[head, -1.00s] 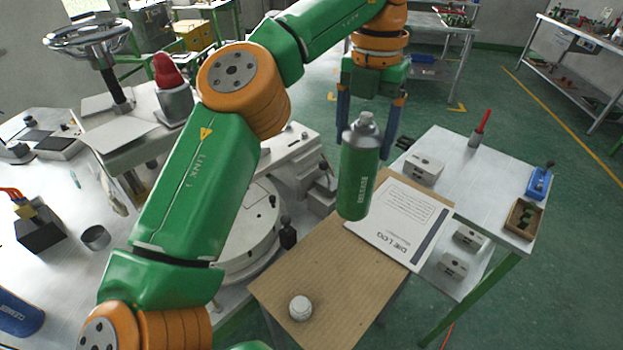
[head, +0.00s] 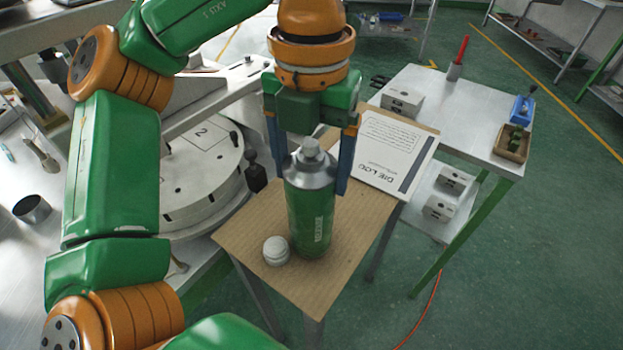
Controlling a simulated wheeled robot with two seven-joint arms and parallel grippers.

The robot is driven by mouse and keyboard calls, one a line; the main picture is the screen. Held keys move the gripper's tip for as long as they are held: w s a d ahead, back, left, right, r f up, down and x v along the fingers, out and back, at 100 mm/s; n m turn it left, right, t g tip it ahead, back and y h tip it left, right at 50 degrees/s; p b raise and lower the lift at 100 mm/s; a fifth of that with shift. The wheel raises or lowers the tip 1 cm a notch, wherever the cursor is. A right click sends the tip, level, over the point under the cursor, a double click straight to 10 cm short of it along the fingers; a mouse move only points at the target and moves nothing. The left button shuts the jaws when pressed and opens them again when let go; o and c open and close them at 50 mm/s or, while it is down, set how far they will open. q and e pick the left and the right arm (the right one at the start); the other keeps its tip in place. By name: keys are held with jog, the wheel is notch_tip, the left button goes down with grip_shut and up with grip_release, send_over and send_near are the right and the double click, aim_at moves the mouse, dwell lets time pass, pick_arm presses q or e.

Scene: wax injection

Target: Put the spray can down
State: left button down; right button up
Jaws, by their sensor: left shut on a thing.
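The green spray can (head: 309,215) with a grey top is upright over the small brown table (head: 350,238), right beside a white cap (head: 276,251). My left gripper (head: 312,170) comes down from above and is shut on the can, with a blue finger on each side of its upper part. The can's base appears at or just above the tabletop; I cannot tell whether it touches. My right gripper is not in view.
A die log sheet (head: 391,150) lies at the table's far end. A round machine plate (head: 200,185) stands close on the left. A metal bench (head: 440,110) with blocks and a red-handled tool (head: 457,58) stands at the back right. The tabletop right of the can is bare.

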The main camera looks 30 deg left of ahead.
pick_arm(q)
jog(key=shift+f, duration=0.1)
jog(key=shift+f, duration=0.15)
grip_release()
jog(key=shift+r+p, duration=0.35)
jog(key=shift+r, duration=0.1)
notch_tip(320, 180, up, 12)
jog(key=p, duration=0.6)
jog(key=shift+f+p, duration=0.2)
jog(key=shift+p, duration=0.2)
